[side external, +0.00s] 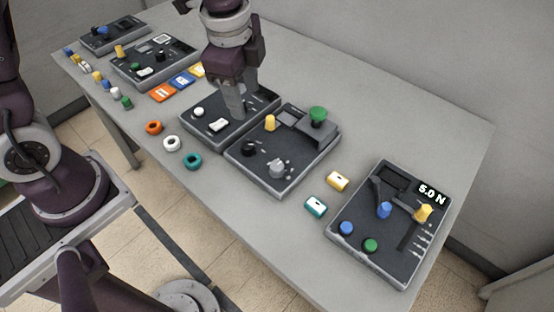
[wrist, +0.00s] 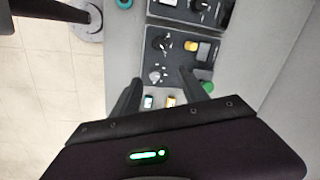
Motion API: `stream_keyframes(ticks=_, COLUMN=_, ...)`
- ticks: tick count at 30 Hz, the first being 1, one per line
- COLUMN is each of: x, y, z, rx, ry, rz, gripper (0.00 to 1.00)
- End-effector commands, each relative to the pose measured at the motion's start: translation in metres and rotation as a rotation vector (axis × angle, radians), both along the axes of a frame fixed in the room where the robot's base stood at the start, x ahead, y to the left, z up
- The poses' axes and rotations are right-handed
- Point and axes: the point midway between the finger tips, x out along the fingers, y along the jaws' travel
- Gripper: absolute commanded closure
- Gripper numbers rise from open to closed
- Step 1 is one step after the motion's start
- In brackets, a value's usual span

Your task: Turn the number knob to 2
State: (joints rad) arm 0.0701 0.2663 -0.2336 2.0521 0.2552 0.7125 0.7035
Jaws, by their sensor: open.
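The middle panel (side external: 237,160) carries a black knob (side external: 249,149), a grey-white knob (side external: 277,168), a yellow knob (side external: 270,123) and a green knob (side external: 318,114). In the wrist view the black knob (wrist: 161,43) and the pale knob (wrist: 155,75) have marks around them, too small to read. I cannot tell which is the number knob or its setting. My gripper (side external: 236,112) is over the neighbouring left panel, pointing down, and hides part of it. In the wrist view my gripper (wrist: 160,82) is open, with nothing visible between its fingers.
The left panel has a white rocker (side external: 219,125) and a pale round knob (side external: 198,140). A right panel (side external: 340,247) has blue, green and yellow knobs and a "5.0 N" label. Rings, coloured blocks and two more panels lie on the table.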

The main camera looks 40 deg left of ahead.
Motion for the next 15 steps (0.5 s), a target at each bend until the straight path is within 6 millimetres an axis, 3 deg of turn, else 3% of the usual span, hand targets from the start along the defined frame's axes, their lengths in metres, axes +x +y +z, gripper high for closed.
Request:
stream_keyframes(ticks=1, x=0.01, y=-0.013, z=-0.028, rx=0.003, ry=0.054, rz=-0.115, gripper=0.48)
stream_keyframes(ticks=3, x=0.02, y=-0.03, z=-0.062, rx=-0.001, ry=0.105, rz=-0.267, gripper=0.48)
stream_keyframes(ticks=6, x=0.026, y=-0.048, z=-0.095, rx=-0.015, ry=0.149, rz=-0.411, gripper=0.48)
stream_keyframes(ticks=15, x=0.026, y=-0.056, z=-0.146, rx=-0.024, ry=0.173, rz=-0.485, gripper=0.48)
